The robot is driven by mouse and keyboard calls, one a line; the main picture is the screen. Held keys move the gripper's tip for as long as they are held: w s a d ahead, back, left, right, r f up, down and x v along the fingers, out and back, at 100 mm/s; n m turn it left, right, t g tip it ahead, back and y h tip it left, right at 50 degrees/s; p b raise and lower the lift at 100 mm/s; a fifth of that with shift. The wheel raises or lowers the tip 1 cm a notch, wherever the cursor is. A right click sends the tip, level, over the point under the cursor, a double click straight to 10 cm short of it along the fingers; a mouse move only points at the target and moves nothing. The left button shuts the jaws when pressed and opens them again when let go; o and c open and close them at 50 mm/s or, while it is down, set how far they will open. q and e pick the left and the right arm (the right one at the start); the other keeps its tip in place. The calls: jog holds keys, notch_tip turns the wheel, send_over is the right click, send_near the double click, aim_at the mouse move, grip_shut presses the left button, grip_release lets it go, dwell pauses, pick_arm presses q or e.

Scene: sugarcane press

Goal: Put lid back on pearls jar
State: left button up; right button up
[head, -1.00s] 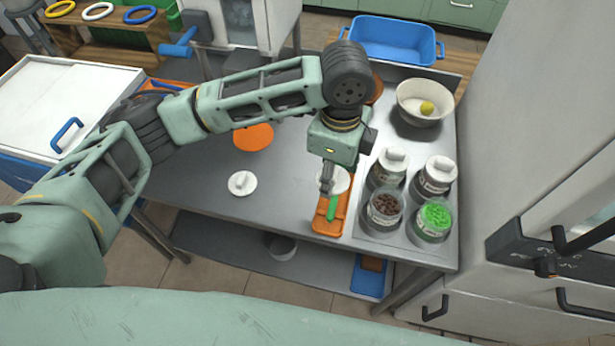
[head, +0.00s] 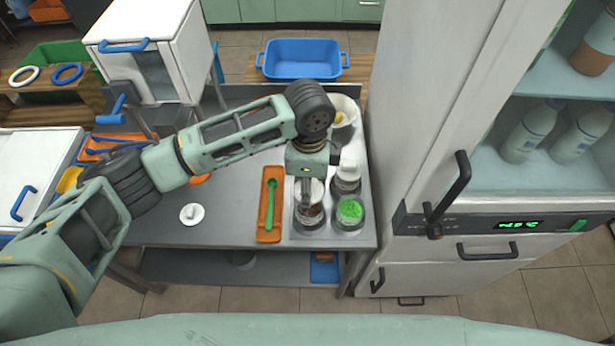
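My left gripper (head: 306,196) reaches down over the jars and is shut on a white lid (head: 319,187), seemingly by its knob. The lid is just above or at the far side of an open jar of dark brown pearls (head: 309,218); I cannot tell whether they touch. To its right stands an open jar with green contents (head: 350,212). Behind that is a jar with a white lid on (head: 347,178). The back left jar spot is hidden by my gripper. Another white lid (head: 192,214) lies on the metal table, knob up. My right gripper is not in view.
An orange tray (head: 266,231) with a green spoon (head: 271,200) lies left of the jars. A pale bowl (head: 345,108) with a yellow item stands behind. A tall fridge (head: 400,130) stands close on the right. The front left tabletop is mostly clear.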

pick_arm(q)
jog(key=shift+d+r, duration=0.15)
jog(key=shift+f+b, duration=0.45)
jog(key=shift+f, duration=0.05)
notch_tip(320, 180, down, 3)
jog(key=b, duration=0.4)
jog(key=shift+f, duration=0.2)
jog(key=shift+f+b, duration=0.3)
jog(key=shift+f, duration=0.8)
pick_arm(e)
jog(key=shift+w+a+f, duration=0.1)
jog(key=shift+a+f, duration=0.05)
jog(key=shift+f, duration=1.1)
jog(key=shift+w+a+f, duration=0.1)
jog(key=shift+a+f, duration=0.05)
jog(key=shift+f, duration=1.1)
pick_arm(q)
jog(key=shift+p, duration=0.5)
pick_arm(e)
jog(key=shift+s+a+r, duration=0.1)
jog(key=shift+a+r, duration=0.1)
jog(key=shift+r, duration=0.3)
pick_arm(q)
jog(key=shift+r+p, duration=0.1)
jog(key=shift+p, duration=0.3)
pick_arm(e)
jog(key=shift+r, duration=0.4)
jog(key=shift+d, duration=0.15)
